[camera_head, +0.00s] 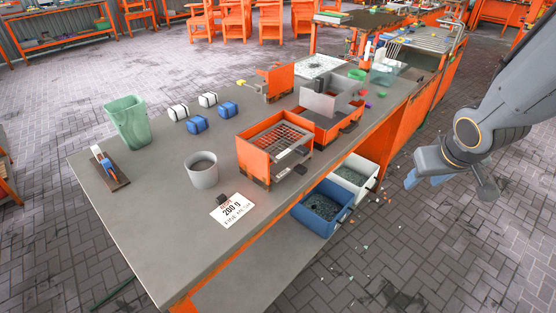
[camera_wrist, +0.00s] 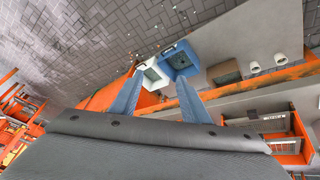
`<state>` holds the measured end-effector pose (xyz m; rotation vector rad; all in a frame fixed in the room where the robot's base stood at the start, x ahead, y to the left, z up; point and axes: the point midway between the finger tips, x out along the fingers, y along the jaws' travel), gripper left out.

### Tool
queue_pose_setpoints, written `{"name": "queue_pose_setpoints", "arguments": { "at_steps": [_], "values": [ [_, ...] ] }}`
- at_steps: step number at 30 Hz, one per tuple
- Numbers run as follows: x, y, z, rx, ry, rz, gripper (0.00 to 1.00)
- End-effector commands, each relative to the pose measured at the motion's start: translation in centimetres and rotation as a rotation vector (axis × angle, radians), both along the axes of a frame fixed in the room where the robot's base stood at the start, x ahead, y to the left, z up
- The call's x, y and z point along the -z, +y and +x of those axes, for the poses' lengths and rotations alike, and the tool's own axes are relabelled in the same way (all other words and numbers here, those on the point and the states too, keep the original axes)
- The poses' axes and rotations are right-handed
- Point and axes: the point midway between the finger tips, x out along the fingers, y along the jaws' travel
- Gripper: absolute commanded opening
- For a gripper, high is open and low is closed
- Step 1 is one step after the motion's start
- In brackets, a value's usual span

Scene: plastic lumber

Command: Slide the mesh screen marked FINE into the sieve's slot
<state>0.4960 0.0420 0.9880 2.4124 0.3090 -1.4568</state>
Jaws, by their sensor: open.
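An orange open-topped box with a dark grid inside (camera_head: 262,148) stands mid-bench; it looks like the sieve. It has pale labels and dark tabs on its right side, too small to read. I cannot tell which screen is marked FINE or whether one sits in a slot. A second orange box (camera_head: 322,128) stands behind it, with grey upright plates (camera_head: 322,105). My gripper (camera_head: 422,179) hangs off the bench's right side, over the floor, far from both boxes. In the wrist view its two blue fingers (camera_wrist: 158,98) are apart with nothing between them.
The grey bench (camera_head: 150,225) also holds a green bin (camera_head: 127,121), a grey cup (camera_head: 202,170), a "200 g" card (camera_head: 232,209), and blue and white blocks (camera_head: 197,124). Blue (camera_head: 322,208) and white (camera_head: 353,176) bins sit below its right edge.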

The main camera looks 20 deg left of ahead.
Motion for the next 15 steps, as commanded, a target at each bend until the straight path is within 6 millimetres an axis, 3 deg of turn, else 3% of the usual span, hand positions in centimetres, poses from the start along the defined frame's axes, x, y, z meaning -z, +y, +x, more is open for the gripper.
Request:
{"name": "queue_pose_setpoints", "arguments": {
  "at_steps": [1,3,6,10,15],
  "values": [
    [0.5,2.7,2.0,-0.104,-0.052,0.016,0.42],
    [0.7,6.7,3.9,-0.25,-0.119,0.054,0.42],
    [1.1,12.5,4.7,-0.451,-0.171,0.133,0.42],
    [1.8,18.5,3.4,-0.661,-0.176,0.239,0.42],
    [2.4,22.4,1.2,-0.815,-0.149,0.324,0.42]
  ]
}}
